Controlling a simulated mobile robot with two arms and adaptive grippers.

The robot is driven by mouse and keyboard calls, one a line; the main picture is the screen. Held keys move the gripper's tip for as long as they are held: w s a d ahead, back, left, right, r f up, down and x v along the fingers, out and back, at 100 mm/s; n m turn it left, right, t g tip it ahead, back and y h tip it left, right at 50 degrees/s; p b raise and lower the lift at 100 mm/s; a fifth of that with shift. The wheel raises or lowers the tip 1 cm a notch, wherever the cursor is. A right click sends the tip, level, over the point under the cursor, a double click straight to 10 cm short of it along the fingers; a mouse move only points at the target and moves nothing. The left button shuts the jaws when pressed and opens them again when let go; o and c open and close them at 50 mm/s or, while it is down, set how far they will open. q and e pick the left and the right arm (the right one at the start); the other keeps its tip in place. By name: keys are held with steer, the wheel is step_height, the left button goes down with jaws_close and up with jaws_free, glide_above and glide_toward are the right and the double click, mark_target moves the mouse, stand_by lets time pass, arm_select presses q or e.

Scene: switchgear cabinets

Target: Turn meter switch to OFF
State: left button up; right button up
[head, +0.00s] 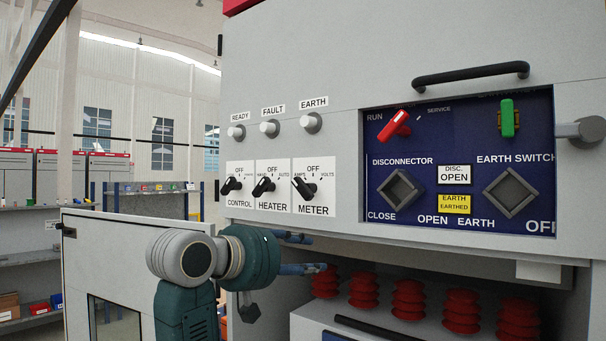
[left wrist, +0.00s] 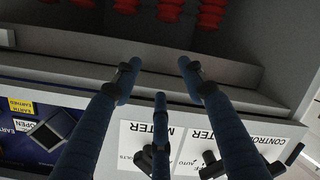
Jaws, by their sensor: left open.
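The meter switch (head: 305,188) is a black knob on a white plate marked METER, the rightmost of three such switches. Its handle tilts to the upper left, beside OFF, which is printed at the top. In the left wrist view, which is upside down, the meter knob (left wrist: 146,160) is partly hidden by a finger. My left gripper (head: 315,253) is open and empty, below the meter plate, with its fingers pointing right. Its fingers (left wrist: 160,78) are spread apart in the left wrist view, touching nothing that I can make out. My right gripper is not in view.
The heater switch (head: 264,187) and control switch (head: 232,186) sit close on the left. A blue panel (head: 455,130) with a red handle (head: 394,126) is on the right. Red ribbed insulators (head: 407,298) stand in the open compartment below. A cabinet door (head: 85,270) stands open at left.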

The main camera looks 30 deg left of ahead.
mark_target(303, 189)
arm_select(q)
steer(key=s+r+t+p, duration=0.1)
steer(key=s+r+t, duration=0.1)
steer(key=s+r, duration=1.05)
steer(key=shift+n+h, duration=0.3)
steer(key=w+p, duration=0.1)
steer(key=w, duration=0.3)
steer(key=w+r+p, duration=0.1)
steer(key=w+p, duration=0.1)
steer(key=w, duration=0.2)
steer(key=w+p, duration=0.1)
steer(key=w, duration=0.3)
steer(key=shift+d+r+p, duration=0.15)
steer(key=shift+p, duration=0.2)
steer(key=shift+w, duration=0.35)
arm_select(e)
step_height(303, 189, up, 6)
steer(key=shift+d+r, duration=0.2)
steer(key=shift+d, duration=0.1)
arm_select(q)
steer(key=shift+c, duration=0.5)
jaws_close()
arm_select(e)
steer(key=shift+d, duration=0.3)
